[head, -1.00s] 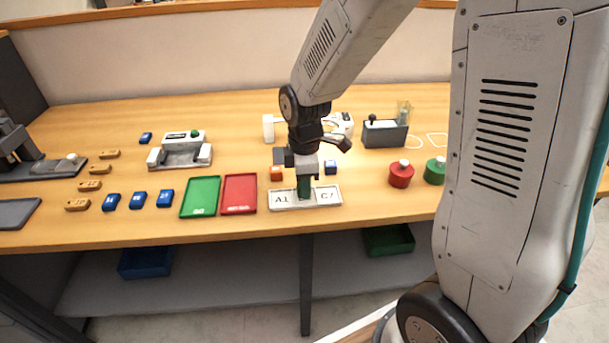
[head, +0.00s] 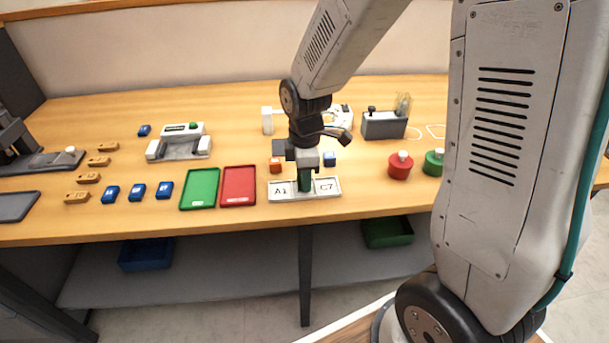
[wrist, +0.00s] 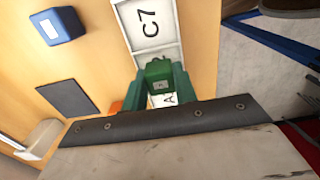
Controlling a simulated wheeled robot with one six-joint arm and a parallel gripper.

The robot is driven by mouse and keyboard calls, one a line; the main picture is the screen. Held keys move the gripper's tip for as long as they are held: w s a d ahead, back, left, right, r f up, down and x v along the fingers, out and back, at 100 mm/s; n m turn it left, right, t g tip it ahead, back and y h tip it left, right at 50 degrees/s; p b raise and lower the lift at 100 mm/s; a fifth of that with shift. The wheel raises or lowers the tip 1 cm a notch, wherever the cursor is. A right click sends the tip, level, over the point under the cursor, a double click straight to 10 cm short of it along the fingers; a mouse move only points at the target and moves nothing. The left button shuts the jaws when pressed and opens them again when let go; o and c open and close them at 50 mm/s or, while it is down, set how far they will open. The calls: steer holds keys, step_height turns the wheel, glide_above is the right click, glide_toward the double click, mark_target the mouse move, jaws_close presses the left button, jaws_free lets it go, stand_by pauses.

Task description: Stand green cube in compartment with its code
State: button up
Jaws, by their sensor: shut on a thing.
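My gripper (head: 304,186) is shut on the green cube (wrist: 157,72), which sits between the fingertips in the wrist view. The cube carries a small label that I cannot read. In the head view the cube is hard to tell from the green fingers. The white tray (head: 304,196) has a compartment marked A1 (head: 281,190) on the left and one marked C7 (head: 326,187) on the right. The gripper points down at the tray's middle, between the two codes. I cannot tell whether the cube touches the tray. In the wrist view, C7 (wrist: 149,24) is clear and A1 is partly hidden.
Red (head: 400,167) and green (head: 433,163) knobbed pieces stand right. The table's front edge is close.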

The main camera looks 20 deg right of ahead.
steer(key=shift+f, duration=0.4)
stand_by(0.9)
steer(key=o, duration=1.1)
step_height(320, 180, up, 8)
steer(key=shift+f, duration=0.1)
